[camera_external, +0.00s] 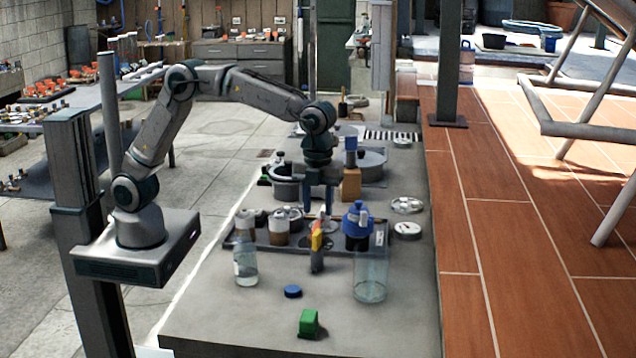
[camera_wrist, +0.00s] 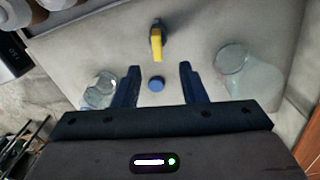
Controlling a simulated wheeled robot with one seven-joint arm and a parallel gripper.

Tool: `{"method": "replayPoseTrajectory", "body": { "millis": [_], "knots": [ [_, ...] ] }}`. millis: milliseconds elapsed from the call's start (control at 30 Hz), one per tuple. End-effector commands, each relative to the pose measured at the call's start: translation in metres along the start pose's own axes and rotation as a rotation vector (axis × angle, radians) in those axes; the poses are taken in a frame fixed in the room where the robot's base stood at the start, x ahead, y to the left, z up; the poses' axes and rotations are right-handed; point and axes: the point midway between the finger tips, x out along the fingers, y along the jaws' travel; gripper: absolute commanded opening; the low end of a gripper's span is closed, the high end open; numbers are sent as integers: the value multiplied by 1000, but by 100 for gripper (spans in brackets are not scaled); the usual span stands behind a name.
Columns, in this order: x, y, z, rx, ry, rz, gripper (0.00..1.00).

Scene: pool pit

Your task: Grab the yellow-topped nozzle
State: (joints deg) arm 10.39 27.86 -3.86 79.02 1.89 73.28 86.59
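The yellow-topped nozzle (camera_external: 316,240) stands on the grey bench, with a yellow upper part and a dark grey lower part. In the wrist view the nozzle (camera_wrist: 156,42) shows beyond the fingertips, roughly centred between their lines. My gripper (camera_external: 319,207) points down above the bench, behind or over the nozzle in the external view; its exact height is hard to tell. In the wrist view my gripper (camera_wrist: 159,67) has its two dark blue fingers wide apart with nothing held between them.
A clear bottle (camera_external: 246,262) stands left of the nozzle and a clear jar (camera_external: 370,277) right of it. A blue cap (camera_external: 292,291) and a green block (camera_external: 309,323) lie nearer the camera. A blue-topped container (camera_external: 357,228) and several jars stand behind.

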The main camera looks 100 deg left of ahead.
Motion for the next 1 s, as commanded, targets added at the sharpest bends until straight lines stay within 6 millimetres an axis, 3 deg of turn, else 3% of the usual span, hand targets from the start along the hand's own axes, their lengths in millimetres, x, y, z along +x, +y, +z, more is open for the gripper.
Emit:
{"method": "replayPoseTrajectory", "body": {
  "millis": [100,367,633,967,1000],
  "knots": [
    [21,0,0,1,0,3,38],
    [41,1,1,0,0,1,38],
    [79,4,4,-1,0,1,38],
    [88,4,4,0,0,-2,38],
    [88,4,4,0,0,-2,30]
  ]
}}
